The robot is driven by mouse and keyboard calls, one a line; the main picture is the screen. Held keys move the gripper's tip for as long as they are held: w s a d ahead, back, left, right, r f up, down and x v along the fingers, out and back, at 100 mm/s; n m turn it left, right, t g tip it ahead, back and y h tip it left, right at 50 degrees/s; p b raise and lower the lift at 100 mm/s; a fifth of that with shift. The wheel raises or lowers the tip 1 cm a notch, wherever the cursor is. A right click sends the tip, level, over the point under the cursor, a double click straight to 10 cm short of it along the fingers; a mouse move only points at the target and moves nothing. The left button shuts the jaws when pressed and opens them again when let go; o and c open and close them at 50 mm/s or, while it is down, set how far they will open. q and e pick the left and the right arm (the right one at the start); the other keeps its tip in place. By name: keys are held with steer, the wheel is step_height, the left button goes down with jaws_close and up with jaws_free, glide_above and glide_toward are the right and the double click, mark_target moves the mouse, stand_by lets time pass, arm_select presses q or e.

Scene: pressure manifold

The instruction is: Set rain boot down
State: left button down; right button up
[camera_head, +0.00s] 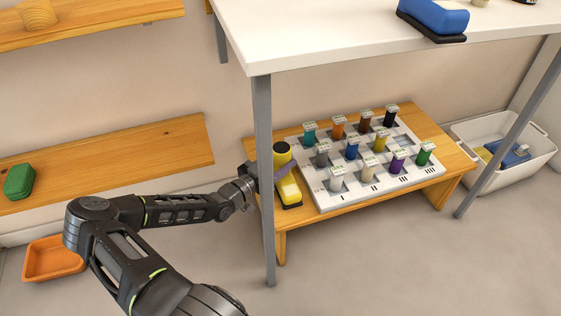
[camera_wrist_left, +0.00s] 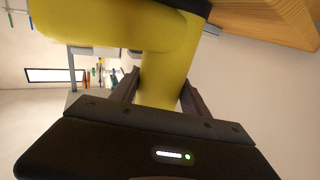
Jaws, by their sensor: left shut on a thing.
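The rain boot (camera_head: 289,190) is yellow with a dark sole. In the head view it is upright at the left end of the low wooden bench (camera_head: 443,187), under the white table. My left gripper (camera_head: 272,174) is shut on its shaft, partly hidden by the table leg. In the left wrist view the yellow boot (camera_wrist_left: 120,25) fills the top, with its shaft between the two fingers (camera_wrist_left: 160,92). I cannot tell whether the sole touches the bench. My right gripper is not in view.
A white board (camera_head: 322,205) with several coloured upright pieces covers most of the bench. A grey table leg (camera_head: 264,150) stands just in front of my left gripper. A white bin (camera_head: 540,150) is at right, an orange tray (camera_head: 50,262) at lower left.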

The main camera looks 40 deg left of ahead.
arm_select(q)
steer(key=shift+f, duration=0.1)
steer(key=c, duration=0.6)
jaws_free()
steer(key=shift+o, duration=0.2)
steer(key=shift+s+r, duration=0.1)
steer(key=shift+r, duration=0.1)
steer(key=s+a+p, duration=0.1)
steer(key=s+p, duration=0.2)
steer(key=s, duration=0.8)
steer(key=shift+s+a, duration=0.3)
steer(key=shift+s, duration=0.05)
steer(key=shift+f, duration=0.1)
